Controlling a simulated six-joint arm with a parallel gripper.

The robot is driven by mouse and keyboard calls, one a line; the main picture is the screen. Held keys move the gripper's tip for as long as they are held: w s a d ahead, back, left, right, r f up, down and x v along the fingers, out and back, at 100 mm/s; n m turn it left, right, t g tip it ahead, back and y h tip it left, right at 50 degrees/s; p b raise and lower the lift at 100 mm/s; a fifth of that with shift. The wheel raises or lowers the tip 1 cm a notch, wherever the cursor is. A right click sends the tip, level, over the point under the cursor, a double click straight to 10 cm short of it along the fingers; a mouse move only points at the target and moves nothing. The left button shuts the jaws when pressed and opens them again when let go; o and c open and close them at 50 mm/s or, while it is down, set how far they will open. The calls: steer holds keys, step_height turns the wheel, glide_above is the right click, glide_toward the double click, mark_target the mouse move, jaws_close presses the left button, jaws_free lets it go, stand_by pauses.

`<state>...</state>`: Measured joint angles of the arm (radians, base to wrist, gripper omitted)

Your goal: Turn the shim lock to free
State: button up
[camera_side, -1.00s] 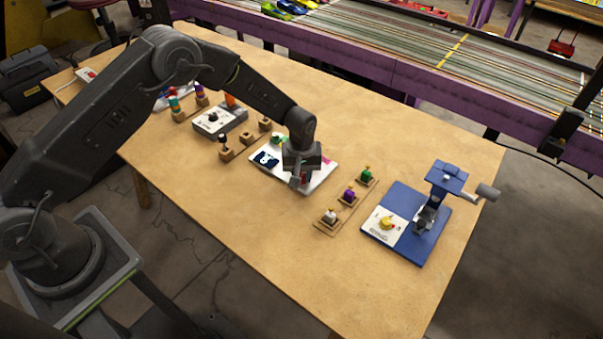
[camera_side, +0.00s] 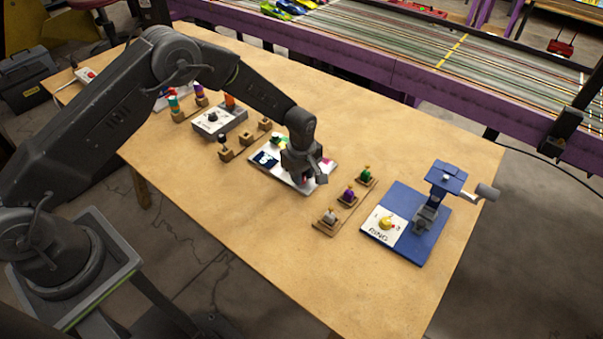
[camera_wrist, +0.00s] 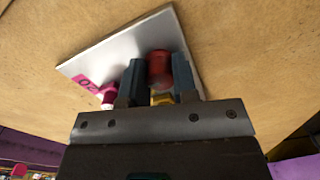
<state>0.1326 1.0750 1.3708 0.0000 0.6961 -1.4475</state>
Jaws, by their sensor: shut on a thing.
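A red knob (camera_wrist: 158,68) stands on a white plate (camera_wrist: 110,55), between the two fingers in the wrist view. I take it for the shim lock, but I can read no label naming it. My gripper (camera_wrist: 158,86) is shut on this knob, one dark finger on each side. In the side view my gripper (camera_side: 308,177) points down over the right part of the white plate (camera_side: 283,177) and hides the knob. Which way the lock is set cannot be read.
A pink knob (camera_wrist: 108,97) by a pink label and a yellow part (camera_wrist: 163,99) are close to the fingers. A wooden rack (camera_side: 331,219) of coloured pieces and a blue fixture (camera_side: 408,196) stand to the right. The front table area is clear.

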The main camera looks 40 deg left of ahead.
stand_by(0.4)
steer(key=o, duration=0.9)
step_height(320, 180, up, 14)
steer(key=shift+f, duration=0.1)
